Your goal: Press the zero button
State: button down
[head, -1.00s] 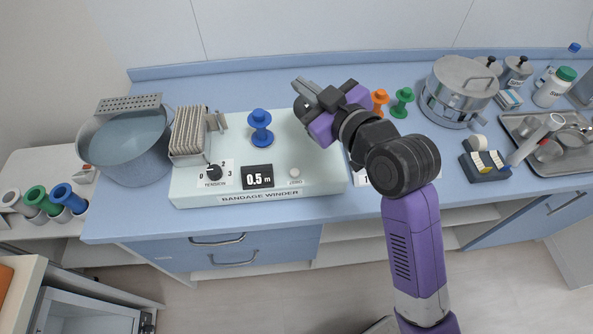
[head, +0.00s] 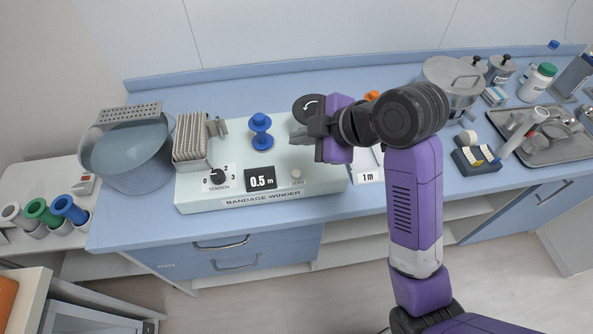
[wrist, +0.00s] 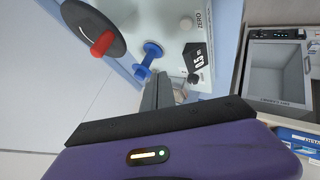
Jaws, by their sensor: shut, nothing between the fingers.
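The bandage winder (head: 215,197) is a pale box on the blue counter. Its zero button (head: 296,174) is a small round light knob at the front right, right of the display (head: 262,180) reading 0.5 m. The button also shows in the wrist view (wrist: 186,23), at the top beside the word ZERO. My gripper (head: 302,137) is shut and empty above the winder, behind the button in the head view and apart from it. In the wrist view the closed fingers (wrist: 158,92) point towards the winder, with the button beyond them.
A blue spool (head: 261,134) stands on the winder left of my gripper. A dark crank disc (head: 306,107) lies behind it; its red handle (wrist: 103,43) shows in the wrist view. The tension knob (head: 218,175) and folded bandage (head: 191,137) are further left. A 1 m card (head: 367,177) lies right.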

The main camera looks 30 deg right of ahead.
jog(key=shift+f, duration=0.1)
jog(key=b, duration=0.7)
send_over(300, 174)
notch_tip(300, 174, down, 7)
jog(key=shift+s+f, duration=0.1)
jog(key=shift+f, duration=0.75)
jog(key=shift+f+b, duration=0.1)
jog(key=shift+b, duration=0.2)
dwell(0.8)
jog(key=shift+f, duration=0.3)
jog(key=shift+f+b, duration=0.3)
jog(key=shift+f, duration=0.15)
dwell(0.7)
jog(key=shift+r, duration=0.1)
jog(key=shift+r+p, duration=0.8)
jog(key=shift+p, duration=0.1)
jog(key=shift+r, duration=0.1)
